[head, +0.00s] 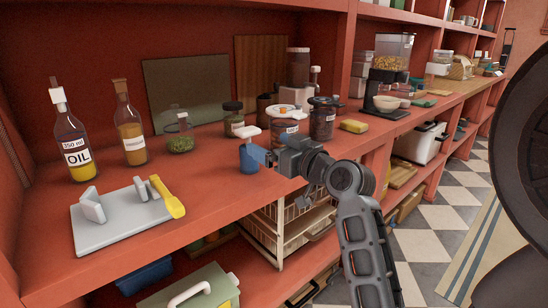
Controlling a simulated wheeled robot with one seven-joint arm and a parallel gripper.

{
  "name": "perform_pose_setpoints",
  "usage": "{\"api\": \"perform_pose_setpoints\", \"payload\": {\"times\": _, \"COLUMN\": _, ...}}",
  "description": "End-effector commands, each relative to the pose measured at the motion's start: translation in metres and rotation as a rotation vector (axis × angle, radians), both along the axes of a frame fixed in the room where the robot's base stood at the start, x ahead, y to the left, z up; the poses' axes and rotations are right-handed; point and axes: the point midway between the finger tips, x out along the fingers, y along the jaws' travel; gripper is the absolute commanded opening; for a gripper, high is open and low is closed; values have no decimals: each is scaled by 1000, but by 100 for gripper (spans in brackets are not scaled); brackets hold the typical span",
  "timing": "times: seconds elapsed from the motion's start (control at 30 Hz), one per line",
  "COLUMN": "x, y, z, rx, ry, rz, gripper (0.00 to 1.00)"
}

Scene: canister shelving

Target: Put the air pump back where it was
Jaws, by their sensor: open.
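What looks like the air pump, a small blue body (248,158) with a white T-shaped handle on top, stands upright near the front of the red shelf, at the middle of the head view. My gripper (268,157) reaches in from the right, just beside the pump. It is open. Its fingers are small in the picture and partly overlap the pump's right side, so I cannot tell whether they touch it.
A grey tray (118,232) with white uprights and a yellow tool (167,197) lies at left. Oil bottle (72,148), amber bottle (130,138) and jars (285,138) stand behind. A yellow sponge (353,126) lies right. Bare shelf lies between tray and pump.

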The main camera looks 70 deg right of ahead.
Motion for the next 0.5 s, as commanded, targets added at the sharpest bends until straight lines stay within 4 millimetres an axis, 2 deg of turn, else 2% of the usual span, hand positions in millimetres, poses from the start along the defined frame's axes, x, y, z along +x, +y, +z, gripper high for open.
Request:
{"api": "perform_pose_setpoints", "payload": {"times": 0.23, "x": -2, "y": 1, "z": 1, "rx": -1, "ry": 1, "rz": 0, "gripper": 95}}
{"api": "perform_pose_setpoints", "payload": {"times": 0.33, "x": 0, "y": 7, "z": -5, "rx": 9, "ry": 1, "rz": 3, "gripper": 95}}
{"api": "perform_pose_setpoints", "payload": {"times": 0.43, "x": 6, "y": 27, "z": -25, "rx": 40, "ry": 10, "rz": 11, "gripper": 95}}
{"api": "perform_pose_setpoints", "payload": {"times": 0.5, "x": 11, "y": 51, "z": -46, "rx": 71, "ry": 20, "rz": 21, "gripper": 95}}
